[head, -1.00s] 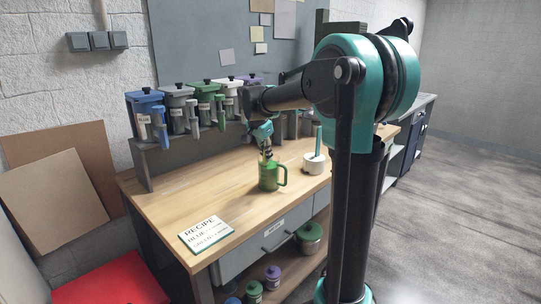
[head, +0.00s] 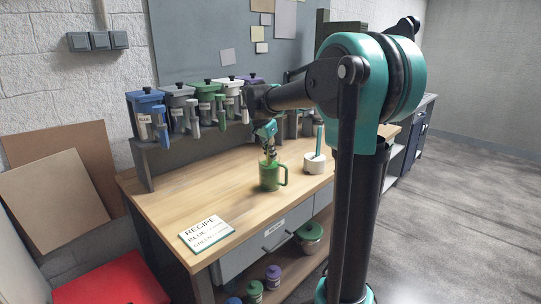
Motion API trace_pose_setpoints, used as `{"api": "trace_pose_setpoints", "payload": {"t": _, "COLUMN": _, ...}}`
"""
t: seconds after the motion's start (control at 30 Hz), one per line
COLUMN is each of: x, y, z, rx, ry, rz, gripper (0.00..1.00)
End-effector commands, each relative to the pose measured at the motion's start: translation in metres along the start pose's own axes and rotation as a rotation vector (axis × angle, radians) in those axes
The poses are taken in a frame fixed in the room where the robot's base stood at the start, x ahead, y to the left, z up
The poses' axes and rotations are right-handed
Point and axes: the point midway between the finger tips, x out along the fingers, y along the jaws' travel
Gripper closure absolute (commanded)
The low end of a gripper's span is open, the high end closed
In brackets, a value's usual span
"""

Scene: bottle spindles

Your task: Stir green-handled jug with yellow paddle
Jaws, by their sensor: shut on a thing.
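The green jug (head: 268,177) with a green handle on its right side stands upright on the wooden workbench. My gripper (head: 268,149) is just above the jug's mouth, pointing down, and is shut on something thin. What it holds is mostly hidden by the fingers and the jug, so I cannot make out a yellow paddle or how deep it reaches. A teal-handled tool (head: 318,141) stands in a white round holder (head: 315,164) to the right of the jug.
Several dispensers (head: 206,98) with coloured lids stand on a rack behind the bench. A recipe card (head: 207,234) lies at the front left of the bench top (head: 165,205). Lidded pots (head: 309,232) sit on the shelf below. The bench's left half is mostly clear.

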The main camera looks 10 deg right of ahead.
Motion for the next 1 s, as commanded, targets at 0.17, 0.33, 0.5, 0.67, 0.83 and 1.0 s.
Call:
{"api": "trace_pose_setpoints", "payload": {"t": 0.17, "x": -0.014, "y": 0.000, "z": -0.006, "rx": 0.000, "ry": 0.000, "rz": 0.000, "gripper": 1.00}}
{"api": "trace_pose_setpoints", "payload": {"t": 0.33, "x": -0.028, "y": 0.000, "z": -0.012, "rx": 0.000, "ry": 0.000, "rz": 0.000, "gripper": 1.00}}
{"api": "trace_pose_setpoints", "payload": {"t": 0.5, "x": -0.043, "y": 0.000, "z": -0.018, "rx": 0.000, "ry": 0.000, "rz": 0.000, "gripper": 1.00}}
{"api": "trace_pose_setpoints", "payload": {"t": 0.67, "x": -0.056, "y": 0.000, "z": -0.024, "rx": 0.000, "ry": 0.000, "rz": 0.000, "gripper": 1.00}}
{"api": "trace_pose_setpoints", "payload": {"t": 0.83, "x": -0.070, "y": 0.000, "z": -0.029, "rx": 0.000, "ry": 0.000, "rz": 0.000, "gripper": 1.00}}
{"api": "trace_pose_setpoints", "payload": {"t": 1.0, "x": -0.084, "y": 0.000, "z": -0.035, "rx": 0.001, "ry": 0.000, "rz": 0.000, "gripper": 1.00}}
